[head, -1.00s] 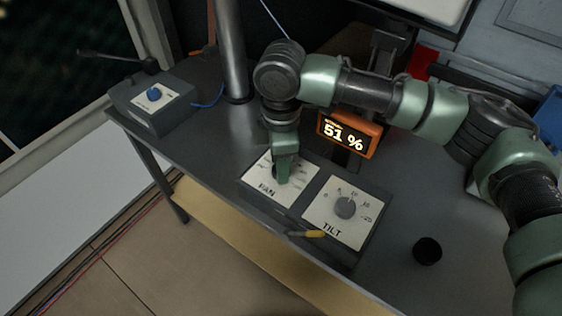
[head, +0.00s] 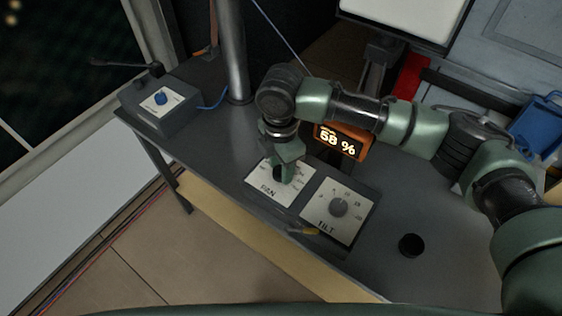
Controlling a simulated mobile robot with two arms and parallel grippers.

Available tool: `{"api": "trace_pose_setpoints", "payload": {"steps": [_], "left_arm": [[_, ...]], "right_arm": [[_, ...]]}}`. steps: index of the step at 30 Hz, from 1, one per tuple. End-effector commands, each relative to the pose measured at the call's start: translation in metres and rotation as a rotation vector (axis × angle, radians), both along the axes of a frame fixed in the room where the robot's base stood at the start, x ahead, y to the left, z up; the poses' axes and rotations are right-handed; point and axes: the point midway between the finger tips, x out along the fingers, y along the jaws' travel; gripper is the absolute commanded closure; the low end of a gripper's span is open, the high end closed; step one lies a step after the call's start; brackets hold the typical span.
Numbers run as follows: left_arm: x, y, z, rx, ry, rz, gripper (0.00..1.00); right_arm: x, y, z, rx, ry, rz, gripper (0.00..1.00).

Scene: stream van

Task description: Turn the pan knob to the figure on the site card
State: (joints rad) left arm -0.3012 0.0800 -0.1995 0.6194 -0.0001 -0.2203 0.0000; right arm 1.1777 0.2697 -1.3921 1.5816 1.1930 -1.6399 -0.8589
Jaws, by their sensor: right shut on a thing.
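The panel labelled PAN (head: 268,191) lies on the dark desk with a white face and a printed scale. My right gripper (head: 284,176) points down onto it and is shut on the pan knob, which is mostly hidden by the fingers. The figure the knob points at is hidden too. An orange display (head: 340,141) behind the panel reads 58 %. I cannot make out a site card. My left gripper is not in view.
A box with a blue knob (head: 161,98) stands at the left end of the desk. A black cup (head: 411,245) stands at right. A metal pole (head: 232,52) rises behind.

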Motion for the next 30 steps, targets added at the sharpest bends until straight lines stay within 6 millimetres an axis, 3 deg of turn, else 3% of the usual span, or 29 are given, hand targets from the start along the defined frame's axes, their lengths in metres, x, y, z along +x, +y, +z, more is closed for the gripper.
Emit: {"api": "trace_pose_setpoints", "payload": {"steps": [3, 4, 6, 17, 30], "left_arm": [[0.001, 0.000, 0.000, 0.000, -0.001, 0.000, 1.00], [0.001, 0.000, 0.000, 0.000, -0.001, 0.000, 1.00], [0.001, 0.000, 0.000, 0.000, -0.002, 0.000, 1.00], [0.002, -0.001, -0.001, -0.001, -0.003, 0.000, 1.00], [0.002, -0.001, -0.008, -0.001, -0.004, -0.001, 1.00]], "right_arm": [[0.000, 0.001, 0.001, 0.003, -0.003, 0.000, 1.00], [0.000, 0.001, 0.001, 0.003, -0.003, 0.000, 0.60], [0.000, 0.001, 0.001, 0.003, -0.003, -0.001, 0.41], [0.000, 0.001, 0.003, 0.002, -0.002, -0.002, 0.41], [0.001, 0.001, 0.068, 0.003, -0.004, -0.001, 0.41]]}}
